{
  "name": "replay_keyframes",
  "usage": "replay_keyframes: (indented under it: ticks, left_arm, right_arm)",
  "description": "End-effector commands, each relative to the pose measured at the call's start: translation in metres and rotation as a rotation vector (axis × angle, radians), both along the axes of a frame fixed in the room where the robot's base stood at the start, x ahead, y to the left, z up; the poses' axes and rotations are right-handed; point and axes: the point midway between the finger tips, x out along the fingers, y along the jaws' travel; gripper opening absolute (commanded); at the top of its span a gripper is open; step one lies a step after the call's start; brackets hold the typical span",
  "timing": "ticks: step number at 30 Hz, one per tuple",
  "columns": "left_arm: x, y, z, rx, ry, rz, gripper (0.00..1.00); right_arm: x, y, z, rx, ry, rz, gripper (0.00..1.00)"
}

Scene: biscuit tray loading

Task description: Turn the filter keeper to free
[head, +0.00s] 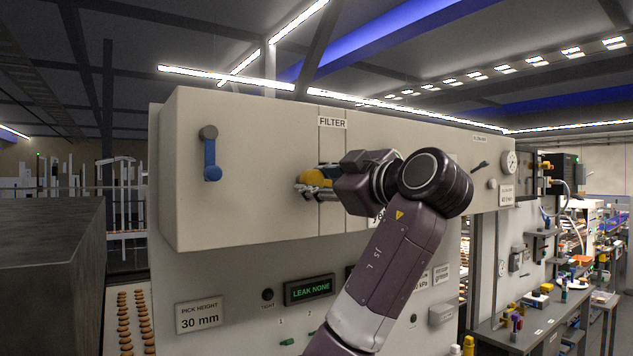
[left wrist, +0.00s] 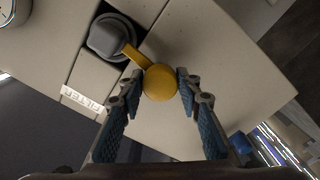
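The filter keeper is a yellow arm with a round yellow knob (left wrist: 160,83) on a grey pivot (left wrist: 106,38), set in a dark recess in the left wrist view. In the head view its yellow part (head: 317,176) shows on the cream housing below the FILTER label (head: 332,123). My left gripper (left wrist: 160,80) has one fingertip on each side of the knob and appears closed on it. In the head view the left gripper (head: 308,190) is at the keeper, and its wrist hides the area to the right. My right gripper is not in view.
A blue handle (head: 211,158) hangs on the housing left of the keeper. A display reading LEAK NONE (head: 310,290) and a PICK HEIGHT 30 mm plate (head: 200,315) are below. A gauge (head: 510,161) is at the right. A dark block (head: 50,250) stands at the left.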

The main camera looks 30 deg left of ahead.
Motion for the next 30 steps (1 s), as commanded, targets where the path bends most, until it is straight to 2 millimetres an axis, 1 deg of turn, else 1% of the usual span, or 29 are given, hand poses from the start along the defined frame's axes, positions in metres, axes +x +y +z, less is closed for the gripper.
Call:
replay_keyframes:
  ticks: [1,3,10,14,20,30]
  left_arm:
    - [0.000,0.001,0.000,0.002,0.000,0.000,0.14]
    - [0.000,0.001,0.000,0.002,0.000,0.000,0.07]
    - [0.000,0.001,0.001,0.008,0.011,0.000,0.07]
    - [0.000,0.000,0.000,0.022,0.045,-0.001,0.07]
    - [0.000,0.000,-0.001,0.068,0.155,-0.001,0.07]
    - [0.000,0.001,0.000,0.187,0.439,-0.001,0.07]
  right_arm:
    - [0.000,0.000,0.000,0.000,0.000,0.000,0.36]
    - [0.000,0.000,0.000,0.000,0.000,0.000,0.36]
    - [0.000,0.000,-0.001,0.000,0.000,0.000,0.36]
    - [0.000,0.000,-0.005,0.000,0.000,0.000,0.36]
    - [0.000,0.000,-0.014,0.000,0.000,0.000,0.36]
    - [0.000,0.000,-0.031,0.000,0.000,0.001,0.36]
